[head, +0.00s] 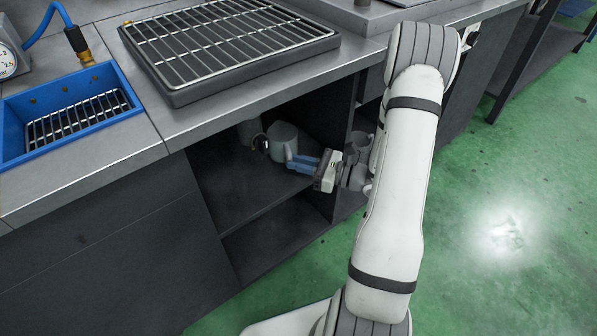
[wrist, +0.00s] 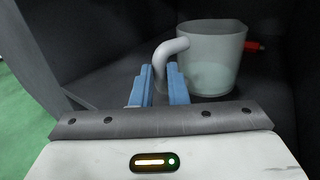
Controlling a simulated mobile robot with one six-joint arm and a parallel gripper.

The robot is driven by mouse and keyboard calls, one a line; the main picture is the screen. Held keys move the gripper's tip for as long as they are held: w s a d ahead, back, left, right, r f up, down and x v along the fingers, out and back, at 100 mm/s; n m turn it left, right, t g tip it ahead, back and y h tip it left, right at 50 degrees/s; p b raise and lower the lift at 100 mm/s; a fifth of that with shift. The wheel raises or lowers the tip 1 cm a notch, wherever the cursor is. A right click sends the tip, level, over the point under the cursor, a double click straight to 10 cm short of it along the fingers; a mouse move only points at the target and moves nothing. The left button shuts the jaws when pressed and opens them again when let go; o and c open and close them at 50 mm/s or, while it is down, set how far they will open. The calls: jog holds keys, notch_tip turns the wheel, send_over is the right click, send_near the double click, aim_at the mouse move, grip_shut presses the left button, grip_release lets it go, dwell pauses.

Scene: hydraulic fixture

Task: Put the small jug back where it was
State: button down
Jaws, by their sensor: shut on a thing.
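The small jug (head: 283,140) is pale grey and sits inside the open dark cabinet under the bench. In the wrist view the jug (wrist: 212,58) looks upright, with its curved handle (wrist: 172,48) towards the left. My gripper (head: 294,160) reaches into the cabinet from the right. Its blue fingers (wrist: 160,75) are shut on the handle, one on each side of it. I cannot tell for sure whether the jug's base touches the shelf.
A dark shelf (head: 240,190) lies below the jug, with a lower compartment under it. A grey cylindrical thing (head: 250,133) stands behind the jug to the left. A red part (wrist: 254,45) shows beside the jug. A cabinet divider (head: 343,135) is close to my gripper.

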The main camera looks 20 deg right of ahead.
jog(key=shift+f+b, duration=0.4)
jog(key=shift+f, duration=1)
jog(key=shift+f, duration=0.15)
jog(key=c, duration=1.4)
grip_release()
jog(key=shift+c, duration=0.2)
